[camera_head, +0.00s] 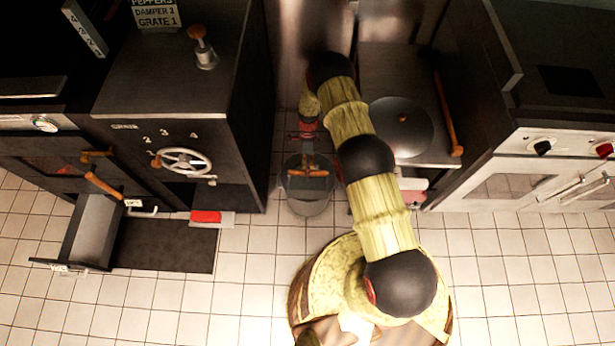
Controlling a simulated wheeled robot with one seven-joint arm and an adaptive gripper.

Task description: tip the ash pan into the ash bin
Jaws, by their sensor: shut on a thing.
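A grey bin (309,208), which I take for the ash bin, stands on the floor between the dark stove and the counter. A brown bar-shaped handle (317,173) lies across its dark top; I cannot tell whether it belongs to a lid or to something else. My gripper (307,155) points down over the bin and is shut on this handle. A grey tray-like box (90,232), perhaps the ash pan, sticks out of the stove at the lower left. I cannot see what it holds.
The dark stove (170,90) with a spoked wheel (185,161) stands left of the bin. A dark floor plate (165,247) and a red object (206,217) lie before it. A round dark lid (402,126) is on the counter at right. Tiled floor is clear in front.

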